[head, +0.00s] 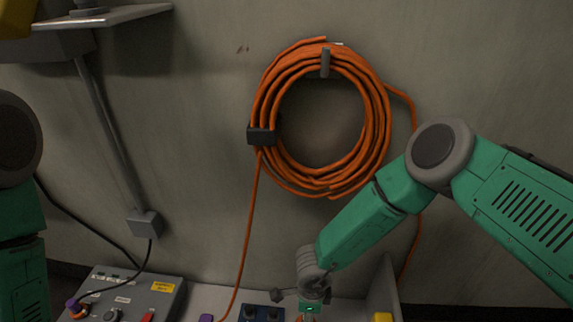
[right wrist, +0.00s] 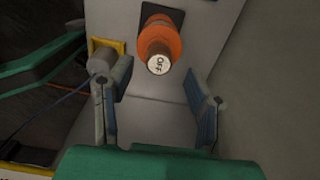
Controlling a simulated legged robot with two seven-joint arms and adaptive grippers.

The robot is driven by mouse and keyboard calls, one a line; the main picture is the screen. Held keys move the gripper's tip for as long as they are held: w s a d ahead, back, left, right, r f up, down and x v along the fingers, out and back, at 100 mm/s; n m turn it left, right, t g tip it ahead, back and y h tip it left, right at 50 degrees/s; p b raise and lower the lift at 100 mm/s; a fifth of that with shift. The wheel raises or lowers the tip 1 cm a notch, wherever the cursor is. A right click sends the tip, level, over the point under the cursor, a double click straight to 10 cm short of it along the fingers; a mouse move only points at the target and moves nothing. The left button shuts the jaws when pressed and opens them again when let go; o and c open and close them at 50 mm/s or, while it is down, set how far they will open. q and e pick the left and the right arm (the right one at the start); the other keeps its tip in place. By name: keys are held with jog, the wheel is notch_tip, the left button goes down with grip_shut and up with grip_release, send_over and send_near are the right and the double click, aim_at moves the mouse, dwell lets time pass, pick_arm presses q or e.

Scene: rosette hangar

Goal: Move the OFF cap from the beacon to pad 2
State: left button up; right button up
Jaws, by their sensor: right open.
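An orange round cap (right wrist: 158,45) with a white end face marked OFF shows in the right wrist view, beyond and between my right fingers. It stands out from a dark plate on a grey surface; where the cap ends and the beacon begins is unclear. My right gripper (right wrist: 157,93) is open, and nothing shows between its fingers. In the head view my right gripper (head: 312,294) is at the bottom centre, its fingers hard to make out. I cannot identify pad 2 in either view. My left arm is at the left edge of the head view, its gripper out of view.
A grey cylinder (right wrist: 102,60) in a yellow frame sits beside my left-hand finger in the right wrist view. A control box (head: 125,292) with knobs is at the lower left. A coiled orange hose (head: 265,100) hangs on the wall. A grey upright panel (head: 383,290) stands right of my gripper.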

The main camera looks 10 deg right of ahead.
jog(key=shift+a+f+p, duration=0.1)
jog(key=shift+f+p, duration=0.2)
jog(key=shift+f, duration=0.5)
jog(key=shift+a+f, duration=0.15)
jog(key=shift+f, duration=1)
pick_arm(q)
jog(key=shift+a+f, duration=0.1)
pick_arm(e)
jog(key=shift+f, duration=0.1)
grip_shut()
